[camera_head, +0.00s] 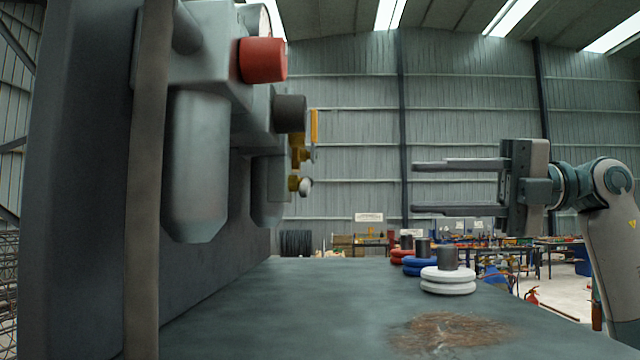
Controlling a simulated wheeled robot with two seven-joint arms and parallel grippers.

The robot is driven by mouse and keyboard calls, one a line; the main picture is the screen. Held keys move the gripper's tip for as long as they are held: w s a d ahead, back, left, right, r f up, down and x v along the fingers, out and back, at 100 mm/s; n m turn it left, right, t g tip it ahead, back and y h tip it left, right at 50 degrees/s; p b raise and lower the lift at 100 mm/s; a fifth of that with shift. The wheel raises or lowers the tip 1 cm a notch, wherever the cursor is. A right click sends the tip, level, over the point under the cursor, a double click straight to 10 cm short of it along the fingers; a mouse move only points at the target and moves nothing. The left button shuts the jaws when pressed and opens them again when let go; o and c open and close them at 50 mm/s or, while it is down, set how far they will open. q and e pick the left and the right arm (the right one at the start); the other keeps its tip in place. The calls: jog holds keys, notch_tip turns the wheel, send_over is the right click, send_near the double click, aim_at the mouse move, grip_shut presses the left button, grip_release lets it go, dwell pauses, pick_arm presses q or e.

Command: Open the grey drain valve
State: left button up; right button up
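A grey filter-regulator assembly (195,155) hangs on an upright panel at the left. A red knob (263,60) and a dark grey knob (290,113) stick out from it to the right. Beyond them is a brass fitting (299,155) with a yellow lever (314,126). Below it a small brass valve (293,183) has a pale grey-white knob (305,187). I cannot tell for sure which is the drain valve. My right gripper (414,188) is open and empty, its fingers pointing left, right of the knobs and clear of them. My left gripper is out of view.
The grey bench top (300,310) has a rusty patch (455,332). White rings (448,281), blue rings (425,264) and red rings (401,256) sit around dark posts on its right side. The space between the knobs and my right gripper is free.

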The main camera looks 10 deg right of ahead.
aim_at(305, 186)
jog(key=w+a+p, duration=0.3)
jog(key=a+p, duration=0.3)
jog(key=a, duration=0.9)
jog(key=shift+p, duration=0.3)
jog(key=shift+a, duration=0.1)
grip_shut()
